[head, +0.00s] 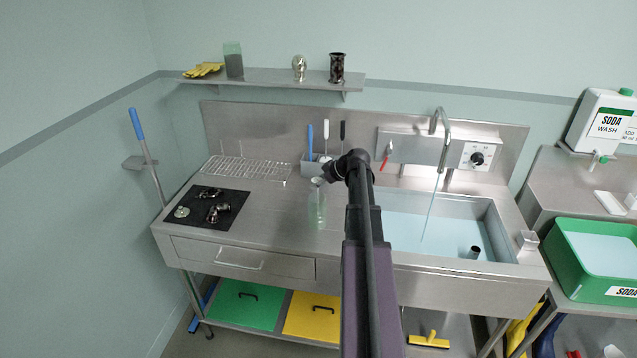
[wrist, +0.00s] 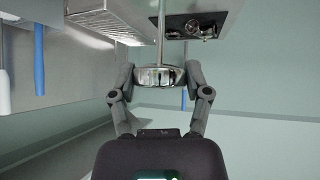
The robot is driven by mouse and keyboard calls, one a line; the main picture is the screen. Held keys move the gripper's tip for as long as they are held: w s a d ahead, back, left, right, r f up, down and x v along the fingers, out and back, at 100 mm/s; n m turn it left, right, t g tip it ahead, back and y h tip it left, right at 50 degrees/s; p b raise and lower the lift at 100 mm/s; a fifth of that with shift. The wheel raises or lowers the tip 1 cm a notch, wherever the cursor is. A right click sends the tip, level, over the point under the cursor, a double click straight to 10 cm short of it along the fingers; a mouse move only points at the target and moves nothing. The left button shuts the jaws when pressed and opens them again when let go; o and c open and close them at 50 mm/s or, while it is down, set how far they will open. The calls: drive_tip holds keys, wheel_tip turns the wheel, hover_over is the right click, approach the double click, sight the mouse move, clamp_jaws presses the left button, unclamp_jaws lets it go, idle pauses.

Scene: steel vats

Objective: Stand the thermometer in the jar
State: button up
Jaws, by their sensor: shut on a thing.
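The thermometer has a round silver head (wrist: 160,72) and a thin straight stem (wrist: 161,35), in the wrist view. My gripper (wrist: 161,82) is shut on the head, one finger on each side, and the stem points away from my palm. In the head view my gripper (head: 328,174) is above the counter, with the pale thermometer head (head: 318,182) at its tip. A clear greenish jar (head: 317,211) stands upright on the counter just below it. The head view does not show clearly how far the stem reaches into the jar. I cannot make out the jar in the wrist view.
A black mat (head: 234,198) with metal fittings lies left, a wire rack (head: 247,168) behind it. A grey holder (head: 309,168) with upright tools stands behind the jar. The sink (head: 400,240) with running water is right. Bare counter (head: 275,215) lies left of the jar.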

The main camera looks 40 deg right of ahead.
drive_tip(key=shift+f+b, duration=0.55)
drive_tip(key=shift+f, duration=0.2)
drive_tip(key=o, duration=1.1)
drive_tip(key=shift+r, duration=0.15)
wheel_tip(320, 180, up, 15)
drive_tip(key=p, duration=1.5)
idle(0.6)
